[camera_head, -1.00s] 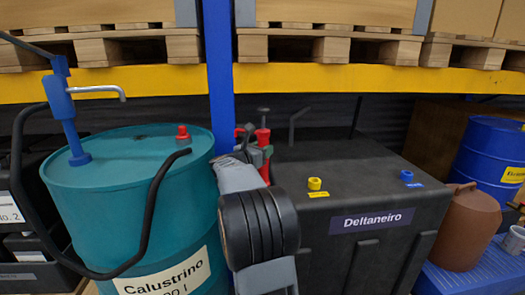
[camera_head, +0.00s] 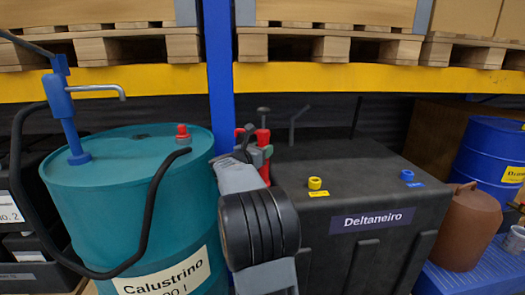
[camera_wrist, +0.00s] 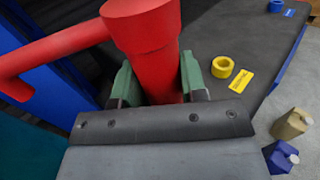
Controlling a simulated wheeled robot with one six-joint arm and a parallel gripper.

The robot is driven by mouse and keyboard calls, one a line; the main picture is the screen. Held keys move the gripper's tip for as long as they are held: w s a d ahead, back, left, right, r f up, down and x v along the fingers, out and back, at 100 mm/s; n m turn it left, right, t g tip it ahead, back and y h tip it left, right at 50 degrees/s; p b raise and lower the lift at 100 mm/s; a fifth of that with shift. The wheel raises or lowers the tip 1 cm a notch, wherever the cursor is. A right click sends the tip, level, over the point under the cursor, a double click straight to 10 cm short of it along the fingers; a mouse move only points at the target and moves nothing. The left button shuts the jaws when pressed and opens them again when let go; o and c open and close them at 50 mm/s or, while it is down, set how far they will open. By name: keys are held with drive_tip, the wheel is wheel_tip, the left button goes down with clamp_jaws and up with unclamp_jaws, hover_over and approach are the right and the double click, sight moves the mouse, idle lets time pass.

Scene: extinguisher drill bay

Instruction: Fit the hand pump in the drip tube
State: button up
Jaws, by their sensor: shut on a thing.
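My gripper (camera_head: 262,155) is shut on the red hand pump (camera_head: 264,139), which stands about upright between the green-grey jaws. In the wrist view the jaws (camera_wrist: 160,90) clasp the pump's red body (camera_wrist: 150,62), and its spout points to the left. The pump's grey plunger handle (camera_head: 264,110) shows above it. I cannot make out for certain which thing is the drip tube.
A teal drum (camera_head: 120,220) with a blue pump (camera_head: 68,115) stands left. The black Deltaneiro tank (camera_head: 350,165) has yellow (camera_head: 314,183) and blue (camera_head: 407,175) ports. A brown can (camera_head: 468,230) stands on a blue platform (camera_head: 470,280). The shelf's blue post (camera_head: 220,80) is close.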

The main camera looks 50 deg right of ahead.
drive_tip(key=shift+f+b, duration=0.4)
drive_tip(key=shift+b, duration=0.2)
drive_tip(key=o, duration=1.1)
drive_tip(key=shift+a+f, duration=0.1)
drive_tip(key=shift+s+a+b, duration=0.15)
drive_tip(key=shift+a+b, duration=0.5)
drive_tip(key=shift+a, duration=0.8)
drive_tip(key=shift+s+a+b, duration=0.15)
drive_tip(key=shift+a+b, duration=0.55)
drive_tip(key=shift+a, duration=0.8)
drive_tip(key=shift+s+a+b, duration=0.15)
drive_tip(key=shift+a+b, duration=0.5)
drive_tip(key=shift+a, duration=0.8)
